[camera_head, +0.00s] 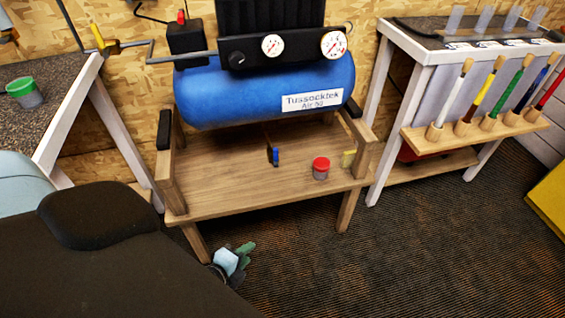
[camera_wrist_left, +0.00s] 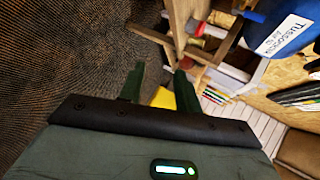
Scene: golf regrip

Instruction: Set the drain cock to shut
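The drain cock (camera_head: 272,155) appears to be the small blue-handled fitting hanging under the blue air tank (camera_head: 250,92), above the wooden stand's shelf. Its handle looks roughly upright, but it is too small to tell its setting. My left gripper (camera_head: 245,253) is low in front of the stand, below the shelf and well apart from the cock. In the left wrist view, its two green fingers (camera_wrist_left: 160,86) are spread with nothing between them. The tank shows at that view's upper right (camera_wrist_left: 285,25). My right gripper is not in view.
A yellow-handled valve (camera_head: 98,36) is on the pipe at left. A rack of clubs (camera_head: 480,133) stands at right. The carpet in front is open.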

